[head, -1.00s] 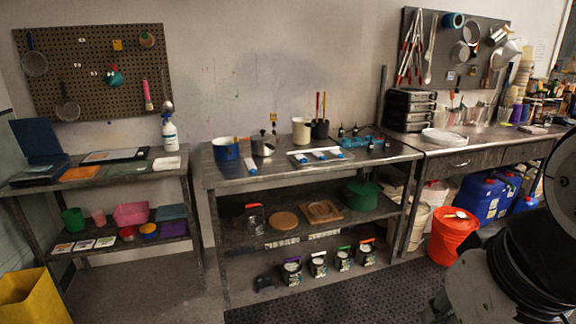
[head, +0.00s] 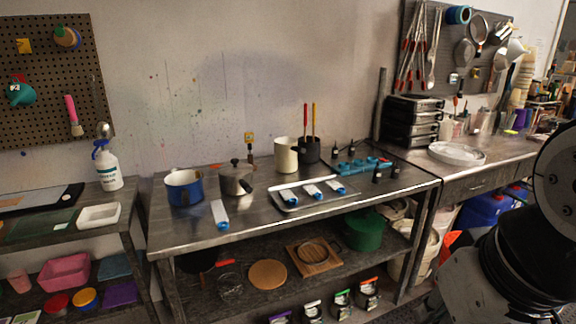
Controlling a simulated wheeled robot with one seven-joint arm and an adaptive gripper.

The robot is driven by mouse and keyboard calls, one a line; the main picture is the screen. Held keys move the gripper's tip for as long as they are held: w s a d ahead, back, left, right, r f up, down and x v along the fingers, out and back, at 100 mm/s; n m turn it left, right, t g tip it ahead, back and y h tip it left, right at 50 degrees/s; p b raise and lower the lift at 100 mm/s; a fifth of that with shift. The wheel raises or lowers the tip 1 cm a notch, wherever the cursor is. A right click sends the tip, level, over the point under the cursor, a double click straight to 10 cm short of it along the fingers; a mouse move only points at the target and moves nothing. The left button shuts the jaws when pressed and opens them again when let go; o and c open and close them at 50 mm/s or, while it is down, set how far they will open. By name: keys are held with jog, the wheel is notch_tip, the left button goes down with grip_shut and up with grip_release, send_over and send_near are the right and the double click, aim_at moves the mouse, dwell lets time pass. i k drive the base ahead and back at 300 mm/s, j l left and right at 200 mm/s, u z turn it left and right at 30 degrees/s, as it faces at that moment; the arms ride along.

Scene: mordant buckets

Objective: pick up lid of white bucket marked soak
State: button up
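Whitish buckets stand on the floor under the right-hand bench. One pale bucket (head: 424,262) is partly hidden by the middle table's leg, and another behind it is mostly covered by my arm. I cannot read any "soak" marking or make out a lid on them. A round white shallow dish or lid (head: 457,153) lies on the right-hand bench; I cannot tell which it is. My arm's links fill the lower right. My gripper is not in the picture.
The middle metal table (head: 250,225) carries a blue pot (head: 184,188), a steel pot (head: 236,178), a cream container (head: 287,155) and a tray (head: 315,194). A red-orange bucket (head: 449,243) shows only in part beside my arm. A left shelf unit holds a spray bottle (head: 107,166).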

aim_at(455, 154)
jog(key=i+l+z, duration=0.15)
jog(key=i+z, duration=0.15)
jog(key=z, duration=0.2)
jog(key=i+z, duration=0.45)
jog(key=i+j+z, duration=0.1)
jog(key=z, duration=0.4)
jog(key=i+z, duration=0.4)
jog(key=i, duration=0.4)
jog(key=i+l+u, duration=0.1)
jog(key=i+u, duration=0.35)
jog(key=i+l+u, duration=0.2)
jog(key=i+u, duration=0.25)
jog(key=i+l+u, duration=0.15)
jog(key=i+u, duration=0.15)
jog(key=u, duration=0.15)
jog(key=i+l+u, duration=0.25)
jog(key=u, duration=0.15)
jog(key=i+l+u, duration=0.2)
jog(key=l+u, duration=0.25)
jog(key=j, duration=0.1)
